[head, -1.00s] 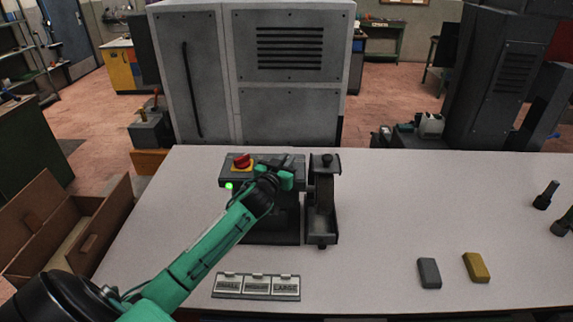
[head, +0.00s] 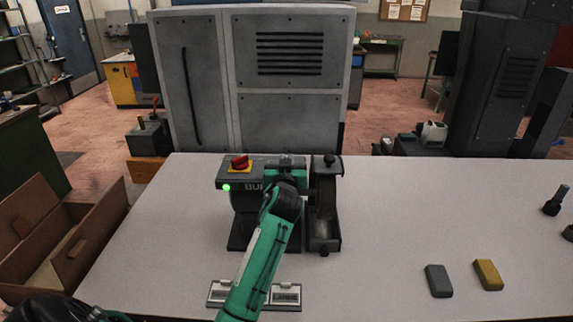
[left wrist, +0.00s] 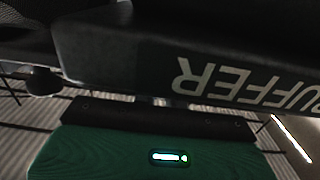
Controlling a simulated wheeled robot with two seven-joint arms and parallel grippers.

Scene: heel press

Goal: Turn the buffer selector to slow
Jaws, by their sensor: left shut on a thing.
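The buffer (head: 262,190) is a dark machine on the table with a green light on its front. Its lettering shows upside down on the housing in the left wrist view (left wrist: 245,85). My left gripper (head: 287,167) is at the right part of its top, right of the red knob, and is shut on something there. The selector itself is hidden behind my gripper and wrist, so its setting cannot be read; the thing held appears to be this selector. My right gripper is not in view.
A red knob on a yellow base (head: 240,163) sits at the machine's top left. A dark upright fixture (head: 325,205) stands close right of my wrist. My forearm partly covers a label plate (head: 285,296). Grey (head: 438,281) and yellow (head: 488,274) blocks lie at right.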

